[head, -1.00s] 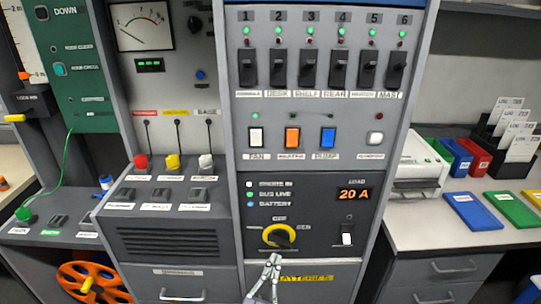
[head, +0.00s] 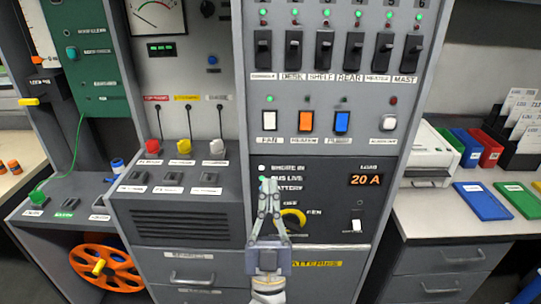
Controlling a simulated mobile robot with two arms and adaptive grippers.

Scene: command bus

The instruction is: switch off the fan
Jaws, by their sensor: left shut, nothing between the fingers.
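The fan switch (head: 269,120) is a white rocker above the label FAN on the grey panel. A small green lamp (head: 269,98) above it is lit. My left gripper (head: 269,181) comes up from the bottom, shut and empty. Its fingertips are in front of the black lower panel, below the fan switch in the picture and apart from it. The fingers cover part of that panel's lettering and the left side of the yellow-ringed knob. My right gripper is not in view.
An orange rocker (head: 306,121) and a blue rocker (head: 342,122) sit close to the right of the fan switch. A row of black breakers (head: 324,50) is above. The yellow-ringed knob (head: 294,220) and a load display (head: 367,180) are below.

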